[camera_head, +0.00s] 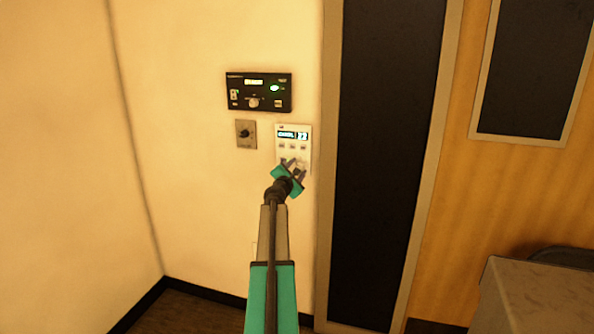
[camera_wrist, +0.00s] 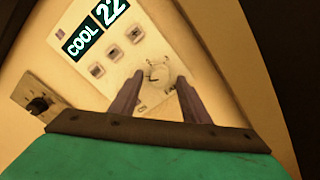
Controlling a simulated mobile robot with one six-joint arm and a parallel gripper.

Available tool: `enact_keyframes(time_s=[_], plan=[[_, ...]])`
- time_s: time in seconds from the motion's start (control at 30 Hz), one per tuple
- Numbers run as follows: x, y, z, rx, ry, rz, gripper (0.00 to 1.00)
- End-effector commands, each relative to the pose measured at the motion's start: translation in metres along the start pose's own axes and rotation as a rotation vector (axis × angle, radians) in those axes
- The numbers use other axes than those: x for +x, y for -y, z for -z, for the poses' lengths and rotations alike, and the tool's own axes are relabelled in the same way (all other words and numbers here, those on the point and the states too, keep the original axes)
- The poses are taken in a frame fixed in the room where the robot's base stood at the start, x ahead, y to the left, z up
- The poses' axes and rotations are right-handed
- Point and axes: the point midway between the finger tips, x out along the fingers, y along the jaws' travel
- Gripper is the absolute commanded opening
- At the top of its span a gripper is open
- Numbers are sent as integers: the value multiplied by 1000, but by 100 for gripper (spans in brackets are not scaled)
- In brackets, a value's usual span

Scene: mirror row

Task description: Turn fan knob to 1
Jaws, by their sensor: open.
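A white thermostat (camera_head: 293,134) is on the wall; it also shows in the wrist view (camera_wrist: 84,22), its display reading COOL 22. A round white knob (camera_wrist: 158,73) sits on its lower part, with small marks around it that are too blurred to read. My gripper (camera_head: 294,167) is open in front of the thermostat's lower part. In the wrist view its two fingers (camera_wrist: 158,80) point at the knob, one to each side. I cannot tell whether they touch it. In the head view the gripper mostly hides the knob.
A grey plate with a black knob (camera_head: 245,133) is left of the thermostat; it also shows in the wrist view (camera_wrist: 38,104). A black control panel (camera_head: 259,91) is above. A dark door-like panel (camera_head: 385,150) stands close on the right.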

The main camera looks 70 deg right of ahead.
Motion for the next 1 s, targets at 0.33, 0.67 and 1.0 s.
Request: enact_keyframes(time_s=[0.33,0.67,1.0], plan=[[-10,0,0,1,0,-1,42],[-39,0,-1,0,0,0,42],[-72,1,0,0,0,-1,42]])
